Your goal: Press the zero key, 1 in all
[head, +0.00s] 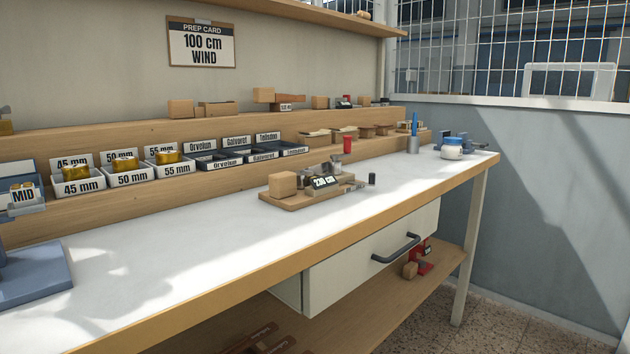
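A small device with a dark display (325,182) stands on a wooden board (292,202) on the white bench top; its reading looks like a number in cm, too small to read surely. A wooden block (283,184) sits at the board's left end. A small dark cylinder (372,179) stands just right of the board. I cannot make out a zero key at this size. Neither of my grippers is in view.
The white bench top (180,240) is largely clear in front. Labelled trays (130,178) line the shelf behind. A blue machine base (35,275) stands at left. A drawer (345,275) is under the bench. A prep card (201,43) reads "100 cm WIND".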

